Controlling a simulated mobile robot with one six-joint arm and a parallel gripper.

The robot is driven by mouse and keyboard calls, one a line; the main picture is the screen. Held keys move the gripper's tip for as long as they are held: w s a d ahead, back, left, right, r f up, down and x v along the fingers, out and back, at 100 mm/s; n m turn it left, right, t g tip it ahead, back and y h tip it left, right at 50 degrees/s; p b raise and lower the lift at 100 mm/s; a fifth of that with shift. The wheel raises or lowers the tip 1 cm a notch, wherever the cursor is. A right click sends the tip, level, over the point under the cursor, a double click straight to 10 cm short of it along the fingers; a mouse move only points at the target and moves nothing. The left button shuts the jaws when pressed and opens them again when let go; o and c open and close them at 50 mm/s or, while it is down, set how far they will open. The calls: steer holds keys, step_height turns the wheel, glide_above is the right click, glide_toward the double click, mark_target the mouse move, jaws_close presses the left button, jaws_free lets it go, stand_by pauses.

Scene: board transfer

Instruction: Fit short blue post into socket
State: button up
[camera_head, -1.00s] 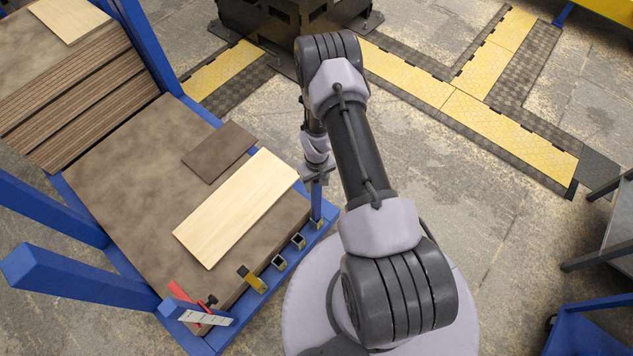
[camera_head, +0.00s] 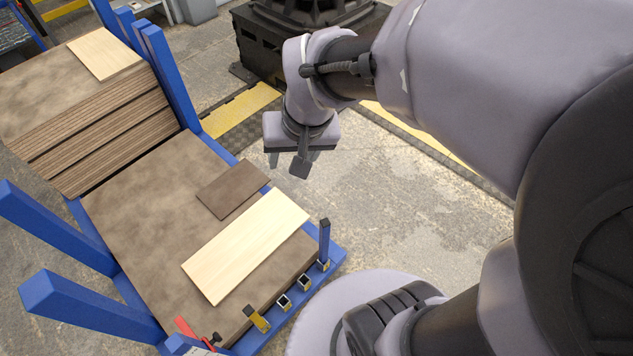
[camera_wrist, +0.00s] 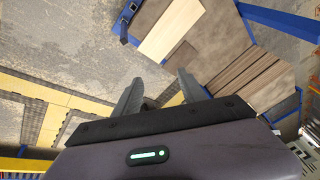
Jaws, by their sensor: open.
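The short blue post (camera_head: 324,240) stands upright at the far right end of the row of sockets along the blue cart's front edge. Its lower end is at the end socket (camera_head: 323,265); how deep it sits I cannot tell. My gripper (camera_head: 300,166) is in the air beyond the cart's right side, apart from the post. In the wrist view the gripper (camera_wrist: 159,82) shows two spread fingers with nothing between them. The post (camera_wrist: 129,17) also shows there, near the top edge.
Two empty sockets (camera_head: 304,282) and a yellow-and-black piece (camera_head: 257,319) line the cart edge. A pale board (camera_head: 245,245) and a smaller brown board (camera_head: 232,189) lie on the large brown sheet (camera_head: 150,215). Blue uprights (camera_head: 65,230) stand at left. Floor right of the cart is clear.

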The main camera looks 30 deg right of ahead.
steer(key=s+a+r+t, duration=0.1)
steer(key=s+a+r, duration=0.1)
steer(key=s, duration=0.3)
steer(key=s+a+r+m+y, duration=0.1)
steer(key=s+a+r, duration=0.1)
steer(key=s+r, duration=0.2)
steer(key=shift+s+a+t, duration=0.35)
steer(key=shift+s+t, duration=0.05)
steer(key=shift+s, duration=0.55)
